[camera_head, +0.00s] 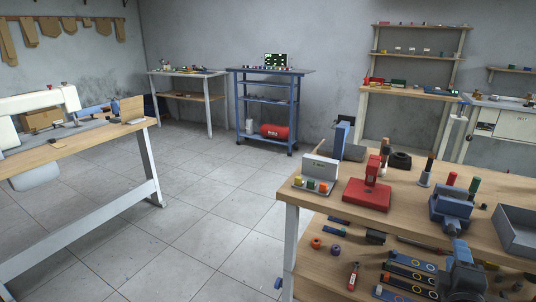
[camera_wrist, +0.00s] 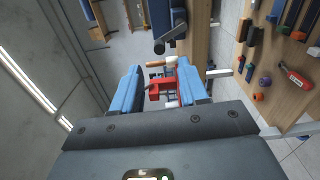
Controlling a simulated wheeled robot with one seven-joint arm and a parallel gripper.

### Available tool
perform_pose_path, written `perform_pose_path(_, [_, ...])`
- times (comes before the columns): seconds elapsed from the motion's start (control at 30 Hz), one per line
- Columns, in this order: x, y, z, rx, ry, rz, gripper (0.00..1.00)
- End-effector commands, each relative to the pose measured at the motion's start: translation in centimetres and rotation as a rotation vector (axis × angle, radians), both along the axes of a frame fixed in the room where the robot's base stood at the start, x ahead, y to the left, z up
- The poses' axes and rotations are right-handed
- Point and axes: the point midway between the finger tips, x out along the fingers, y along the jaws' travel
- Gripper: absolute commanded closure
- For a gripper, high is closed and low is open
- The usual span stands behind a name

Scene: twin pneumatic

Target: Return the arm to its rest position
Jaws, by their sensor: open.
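My gripper (camera_wrist: 158,85) shows in the wrist view, with two blue fingers spread apart and a dark grey body below them. The fingers are open. A red object (camera_wrist: 162,90) shows in the gap between the fingers; I cannot tell how far beyond them it is, or whether anything touches it.
The wooden workbench (camera_head: 400,232) holds a red press (camera_head: 368,188), a blue vise (camera_head: 450,210) and a grey tray (camera_head: 517,230). Tools lie on its lower shelf (camera_head: 318,270). Another bench (camera_head: 75,143) stands left. Tiled floor (camera_head: 190,215) between them is clear.

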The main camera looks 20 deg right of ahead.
Motion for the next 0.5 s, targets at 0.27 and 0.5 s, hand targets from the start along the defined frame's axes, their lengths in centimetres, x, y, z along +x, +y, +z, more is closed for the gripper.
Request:
perform_pose_path(0.27, [-2.2, 6.4, -3.0, 0.166, -0.059, 0.143, 0.57])
perform_pose_path(0.5, [-7.8, 16.9, -5.4, 0.516, -0.177, 0.351, 0.57])
